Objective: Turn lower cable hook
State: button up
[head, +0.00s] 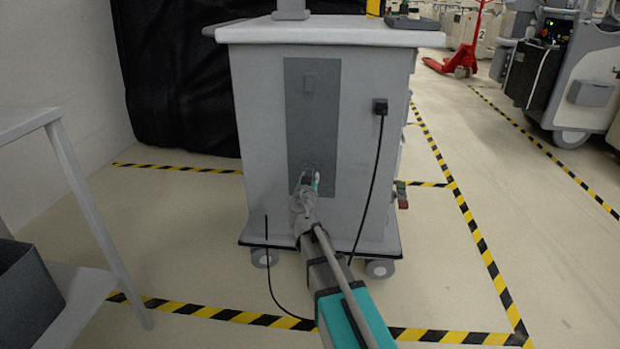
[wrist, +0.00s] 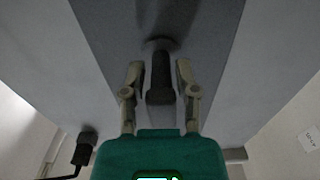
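The grey cart (head: 260,150) stands upright with a dark grey vertical panel (head: 312,120) on its near face. In the wrist view the lower cable hook (wrist: 160,78) is a dark knob-like piece on the panel, pointing toward me. My gripper (wrist: 160,82) is open, with one finger on each side of the hook and small gaps visible at both sides. In the head view my gripper (head: 308,184) is at the lower part of the panel and mostly hides the lower hook.
A black cable hangs from a plug (head: 380,106) on the cart's right side and runs down to the floor. A grey table (head: 70,150) stands at the left. Yellow-black tape marks the floor.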

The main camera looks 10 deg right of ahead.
jog(key=shift+o, duration=0.8)
jog(key=v, duration=1.2)
